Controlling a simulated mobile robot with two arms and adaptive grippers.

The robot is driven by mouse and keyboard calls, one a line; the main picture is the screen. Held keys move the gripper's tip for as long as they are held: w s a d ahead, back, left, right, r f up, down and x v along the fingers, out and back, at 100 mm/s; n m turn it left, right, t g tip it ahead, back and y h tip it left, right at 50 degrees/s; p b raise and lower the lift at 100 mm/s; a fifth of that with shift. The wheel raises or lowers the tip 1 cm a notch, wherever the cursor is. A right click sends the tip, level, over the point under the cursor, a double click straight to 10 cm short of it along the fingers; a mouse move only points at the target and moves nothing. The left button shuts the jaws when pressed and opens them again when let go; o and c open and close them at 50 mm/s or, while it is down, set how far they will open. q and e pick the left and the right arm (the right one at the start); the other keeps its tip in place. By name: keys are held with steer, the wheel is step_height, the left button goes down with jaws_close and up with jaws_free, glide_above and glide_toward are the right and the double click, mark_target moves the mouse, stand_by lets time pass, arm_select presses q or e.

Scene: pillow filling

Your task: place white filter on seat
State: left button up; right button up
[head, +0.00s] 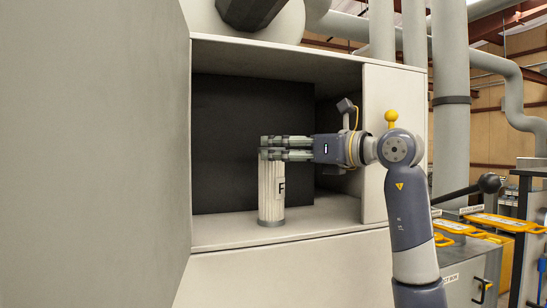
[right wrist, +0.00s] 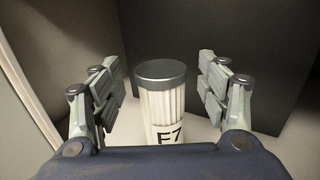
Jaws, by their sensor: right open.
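My right gripper (head: 264,147) is at the filter's top end, reaching in from the right. In the right wrist view the filter (right wrist: 163,100) stands between the two spread fingers, with a visible gap on each side. The filter's lower part is hidden there by my gripper body. My left gripper is not in view.
A large pale panel (head: 95,150) stands at the left edge of the cabinet opening. A dark panel (head: 240,120) is behind the filter. The cabinet's right wall (head: 375,205) is beside my right arm. Yellow-handled equipment (head: 505,222) is at the lower right.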

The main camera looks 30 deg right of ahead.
steer(key=b+v, duration=0.3)
steer(key=v, duration=0.5)
steer(key=shift+s, duration=0.35)
